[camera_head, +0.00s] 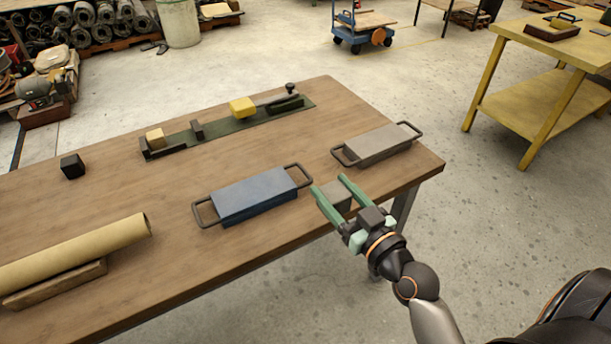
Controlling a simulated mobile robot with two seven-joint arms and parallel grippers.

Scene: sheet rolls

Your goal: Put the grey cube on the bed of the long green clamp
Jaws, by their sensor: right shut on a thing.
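My right gripper (328,186) has green fingers and is shut on the grey cube (337,197). It holds the cube near the front edge of the table, right of the blue block with handles. The fingers partly hide the cube. The long green clamp (222,131) lies along the back of the table, far left of and beyond the gripper. A yellow block (242,107), a small tan cube (155,138) and a dark upright piece (197,129) are on the clamp, with a dark lever at its right end. My left gripper is not in view.
A black cube (72,166) sits at left. A tan roll (75,252) lies at front left on a wooden support (55,285). The table (150,190) is bare between.

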